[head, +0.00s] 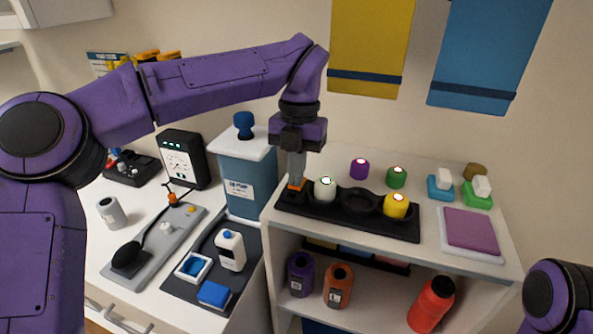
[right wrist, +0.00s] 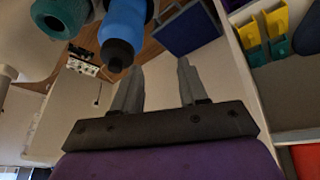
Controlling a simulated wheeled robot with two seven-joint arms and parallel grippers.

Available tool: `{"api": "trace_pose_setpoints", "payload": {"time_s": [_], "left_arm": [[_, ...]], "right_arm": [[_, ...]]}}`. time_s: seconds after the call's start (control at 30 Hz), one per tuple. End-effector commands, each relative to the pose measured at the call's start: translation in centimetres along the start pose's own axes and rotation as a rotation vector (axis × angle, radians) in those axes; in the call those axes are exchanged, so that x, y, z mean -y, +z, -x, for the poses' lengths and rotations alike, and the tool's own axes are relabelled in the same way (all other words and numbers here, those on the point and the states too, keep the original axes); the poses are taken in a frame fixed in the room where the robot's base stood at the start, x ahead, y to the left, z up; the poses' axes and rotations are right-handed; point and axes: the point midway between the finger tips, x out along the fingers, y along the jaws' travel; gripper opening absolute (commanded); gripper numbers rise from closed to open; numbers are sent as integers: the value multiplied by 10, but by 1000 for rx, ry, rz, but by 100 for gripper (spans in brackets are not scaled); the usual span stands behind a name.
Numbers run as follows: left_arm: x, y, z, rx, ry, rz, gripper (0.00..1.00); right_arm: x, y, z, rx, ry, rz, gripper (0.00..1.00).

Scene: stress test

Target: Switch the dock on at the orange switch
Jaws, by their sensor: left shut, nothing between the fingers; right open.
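The black dock (head: 405,229) lies on top of the white shelf unit. A white lamp-like piece (head: 325,190) and a yellow one (head: 396,206) sit in it, with an empty round socket (head: 362,203) between them. The orange switch (head: 296,186) shows at the dock's left end, partly hidden by my left gripper. My left gripper (head: 296,178) points straight down at the switch, shut and empty. I cannot tell whether its tips touch the switch or which way the switch is set. My right gripper (right wrist: 158,88) is open and empty in the right wrist view, away from the dock.
Purple (head: 359,168) and green (head: 396,177) lamp-like pieces stand behind the dock. A purple pad (head: 470,231) lies to its right. A blue bin with a white lid (head: 248,183) stands close left of my left gripper. Bottles (head: 338,286) stand on the shelf below.

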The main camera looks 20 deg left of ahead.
Motion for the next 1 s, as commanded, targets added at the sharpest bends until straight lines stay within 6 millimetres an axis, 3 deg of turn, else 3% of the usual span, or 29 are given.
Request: {"api": "trace_pose_setpoints", "payload": {"time_s": [0.33, 0.53, 0.6, 1.0], "left_arm": [[0, 0, -3, 6, 0, 0, 0], [0, -2, -22, 102, -1, -2, 0], [0, -2, -10, 99, 1, -1, 0], [0, 4, -9, 87, 5, -2, 0]], "right_arm": [[0, 1, -4, 0, 0, 0, 43], [4, 18, -44, 0, 0, 0, 43], [3, 13, -32, 1, 1, 0, 43], [2, 9, -21, 0, 0, 0, 43]]}}
